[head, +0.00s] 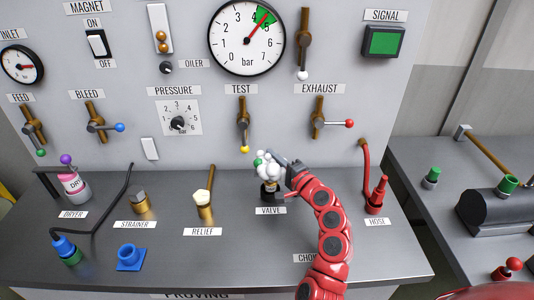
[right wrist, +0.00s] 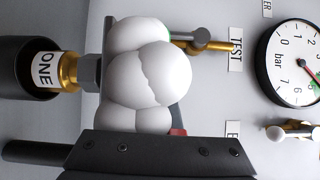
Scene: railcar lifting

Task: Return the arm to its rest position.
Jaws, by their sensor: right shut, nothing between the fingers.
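My right arm, red with dark joints, reaches up from the bottom of the head view. My right gripper (head: 277,158) is at the upper right side of the valve (head: 269,187), close to the white bubble-like clump on it (head: 268,168). The gripper is shut with nothing in it. I cannot tell whether it touches the clump. In the right wrist view the white clump (right wrist: 150,75) sits around a metal and brass fitting (right wrist: 68,72), beside a black part labelled ONE (right wrist: 20,68). Dark gripper parts (right wrist: 155,153) fill the lower edge. My left gripper is not in view.
The grey panel behind has a TEST lever (head: 243,122), an EXHAUST lever (head: 320,118) and a bar gauge (head: 247,37). The hose (head: 377,195) stands right of my arm. The relief fitting (head: 205,203) stands to the left. The front right bench corner is bare.

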